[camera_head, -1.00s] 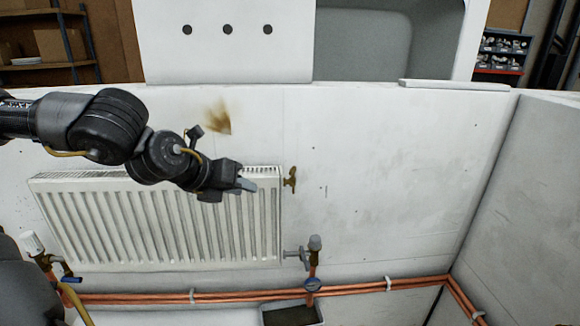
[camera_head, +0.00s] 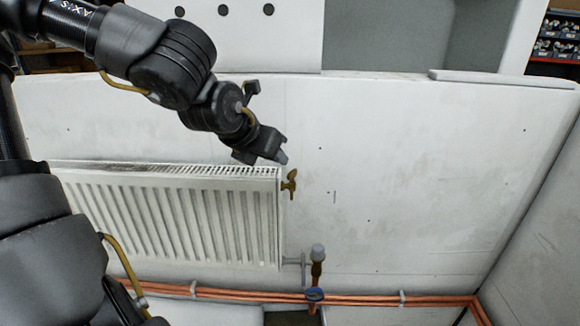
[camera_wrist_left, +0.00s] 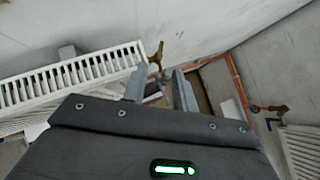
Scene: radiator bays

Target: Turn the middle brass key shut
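A brass key (camera_head: 290,182) sticks out at the top right end of the white radiator (camera_head: 165,215). It also shows in the left wrist view (camera_wrist_left: 157,56), just beyond the fingers. My left gripper (camera_head: 283,157) is just above and slightly left of this key in the head view, apart from it. In the left wrist view its two grey fingers (camera_wrist_left: 160,88) stand apart with nothing between them. Another brass fitting (camera_wrist_left: 271,108) shows at a second radiator (camera_wrist_left: 303,148) on the right of the wrist view. My right gripper is not in view.
A valve with a pale cap (camera_head: 318,253) stands at the radiator's lower right corner. Copper pipes (camera_head: 375,300) run along the wall's foot. The white wall (camera_head: 420,190) right of the key is clear. A side wall (camera_head: 540,225) closes the bay.

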